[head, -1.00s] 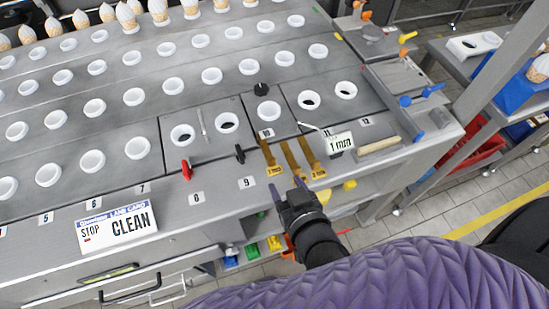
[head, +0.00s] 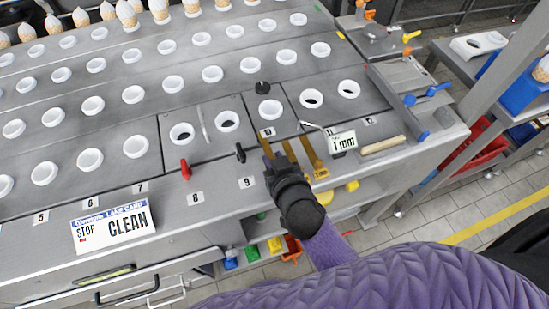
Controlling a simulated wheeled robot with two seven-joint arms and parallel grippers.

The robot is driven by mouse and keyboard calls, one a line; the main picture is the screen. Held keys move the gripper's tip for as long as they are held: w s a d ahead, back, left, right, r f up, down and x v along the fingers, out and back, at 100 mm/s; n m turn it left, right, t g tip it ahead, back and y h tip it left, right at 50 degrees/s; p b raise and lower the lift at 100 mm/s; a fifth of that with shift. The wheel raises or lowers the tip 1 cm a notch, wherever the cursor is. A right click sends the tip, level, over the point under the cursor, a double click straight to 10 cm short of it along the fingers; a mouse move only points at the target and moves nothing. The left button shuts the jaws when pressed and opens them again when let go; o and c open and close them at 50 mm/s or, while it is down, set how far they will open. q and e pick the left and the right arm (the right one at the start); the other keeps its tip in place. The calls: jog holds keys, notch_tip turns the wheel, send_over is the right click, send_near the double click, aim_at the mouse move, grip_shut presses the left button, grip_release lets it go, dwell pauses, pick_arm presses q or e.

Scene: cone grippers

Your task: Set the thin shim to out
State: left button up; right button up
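Several brass-coloured strips lie side by side over the front edge of the machine top, near the labels 10 and 11. The left strip (head: 266,147), the middle strip (head: 289,150) and the right strip (head: 311,152) show their upper parts. I cannot tell by thickness which one is the thin shim. My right gripper (head: 277,163) is over the lower ends of the left and middle strips and hides them. Its fingers point away from me, and I cannot see whether they touch or grip a strip. My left gripper is not in view.
A "1 mm" tag (head: 342,141) stands right of the strips, beside a wooden-looking bar (head: 383,145). A red lever (head: 185,170) and a black lever (head: 240,153) are to the left. A "STOP CLEAN" card (head: 113,227) lies on the front ledge. White cups fill the rows behind.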

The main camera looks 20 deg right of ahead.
grip_shut()
dwell(1.1)
